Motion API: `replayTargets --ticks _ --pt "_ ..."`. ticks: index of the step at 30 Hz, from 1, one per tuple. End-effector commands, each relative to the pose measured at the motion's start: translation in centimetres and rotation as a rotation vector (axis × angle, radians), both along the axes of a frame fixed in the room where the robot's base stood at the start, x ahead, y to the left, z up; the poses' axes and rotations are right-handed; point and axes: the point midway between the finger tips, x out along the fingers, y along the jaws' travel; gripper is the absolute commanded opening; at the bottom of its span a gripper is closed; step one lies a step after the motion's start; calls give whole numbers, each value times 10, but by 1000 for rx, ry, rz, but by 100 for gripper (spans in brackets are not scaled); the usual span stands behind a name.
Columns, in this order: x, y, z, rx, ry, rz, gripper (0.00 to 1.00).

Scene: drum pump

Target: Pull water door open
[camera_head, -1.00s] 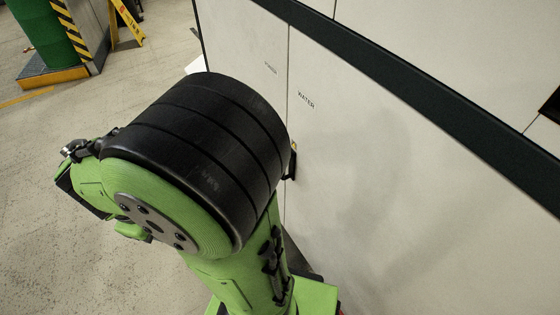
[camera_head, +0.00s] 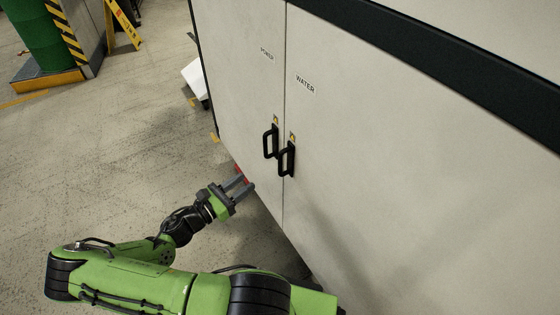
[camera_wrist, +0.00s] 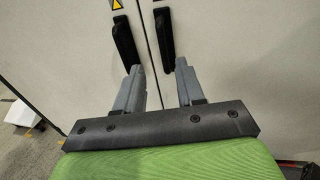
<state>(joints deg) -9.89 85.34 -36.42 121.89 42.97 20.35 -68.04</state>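The water door (camera_head: 390,150) is the right, light-grey cabinet door with a "WATER" label (camera_head: 305,84). It looks closed, flush with the power door (camera_head: 245,85) on its left. Its black handle (camera_head: 287,159) stands near the seam; in the wrist view it is the right handle (camera_wrist: 164,38). The power door's handle (camera_head: 270,141) is just left; it also shows in the wrist view (camera_wrist: 124,42). My gripper (camera_head: 245,184) is open and empty, below and left of both handles in the head view, apart from them. In the wrist view its fingers (camera_wrist: 157,70) point toward the handles.
A dark trim band runs along the cabinet's top edge. A white object (camera_head: 195,79) lies by the cabinet's left side. A green drum (camera_head: 38,35) and a yellow floor sign (camera_head: 123,22) stand farther back. The floor left of the cabinet is mostly clear.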

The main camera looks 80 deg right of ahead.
Motion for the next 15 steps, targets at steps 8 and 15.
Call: replayTargets --ticks 8,15 --pt "-36 -54 -2 0 -1 -10 38" --pt "-67 -103 -2 0 -5 -9 38"
